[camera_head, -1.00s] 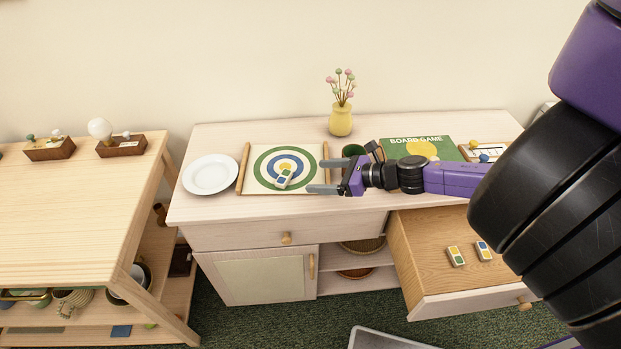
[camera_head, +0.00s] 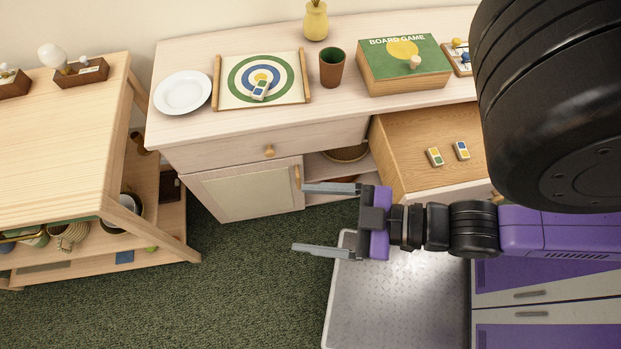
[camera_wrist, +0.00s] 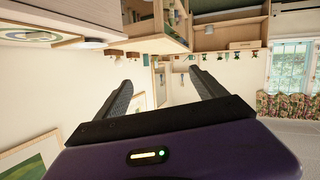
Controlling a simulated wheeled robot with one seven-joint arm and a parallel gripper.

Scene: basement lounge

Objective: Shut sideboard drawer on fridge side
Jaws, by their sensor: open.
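The sideboard (camera_head: 200,138) stands against the wall. Its right drawer (camera_head: 405,140) is pulled out, with two small coloured tiles (camera_head: 435,157) lying inside. Part of its front and knob is hidden behind my arm. Its left drawer (camera_head: 225,153) is shut, with a round wooden knob. My gripper (camera_head: 328,218) is open and empty, in front of the sideboard and below and left of the open drawer in the head view, fingers pointing left. In the wrist view my open fingers (camera_wrist: 160,98) have nothing between them. No fridge is clearly identifiable.
On the sideboard top are a white plate (camera_head: 183,93), a target board (camera_head: 232,95), a brown cup (camera_head: 331,68), a board game box (camera_head: 400,75) and a yellow vase (camera_head: 315,20). A wooden shelf table (camera_head: 60,150) stands at left. Green carpet (camera_head: 240,270) is clear in front.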

